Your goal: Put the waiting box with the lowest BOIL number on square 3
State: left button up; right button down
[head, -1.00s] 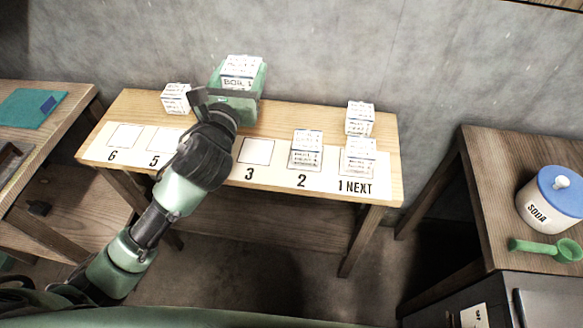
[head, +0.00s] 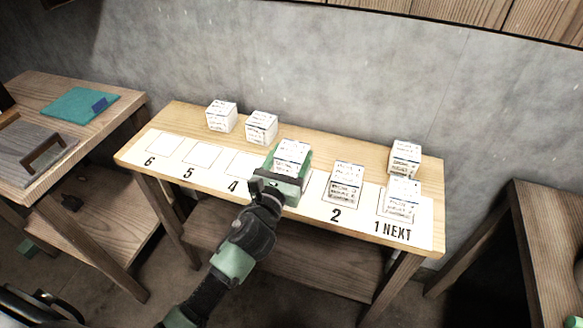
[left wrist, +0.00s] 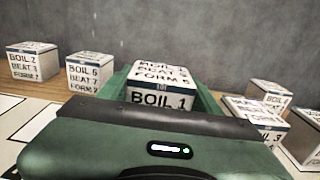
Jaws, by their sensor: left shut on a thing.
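My left gripper (head: 283,182) is shut on a white box (head: 292,153), which reads BOIL 1 in the left wrist view (left wrist: 161,99). The box is upright at the place of square 3, between squares 4 and 2. The gripper hides square 3 and its number, and I cannot tell whether the box touches the sheet. Two waiting boxes stand at the back left: one box (head: 221,116) seems to read BOIL 2, the other (head: 261,127) seems to read BOIL 6. Another box (head: 404,157) stands at the back right. My right gripper is not in view.
One box (head: 345,184) stands on square 2 and another (head: 402,199) on square 1. Square 4 (head: 243,163), square 5 (head: 201,154) and square 6 (head: 164,144) are bare. Side tables stand left (head: 60,85) and right (head: 545,225), and a wall is behind.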

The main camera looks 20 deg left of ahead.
aim_at(288, 174)
pick_arm(q)
jog(key=shift+f+b, duration=0.35)
jog(key=shift+f, duration=1.2)
jog(key=shift+f, duration=0.15)
jog(key=o, duration=1.4)
jog(key=shift+o, duration=0.8)
jog(key=shift+r, duration=0.3)
jog(key=s, duration=1.2)
jog(key=shift+a+b, duration=0.15)
jog(key=shift+b, duration=0.2)
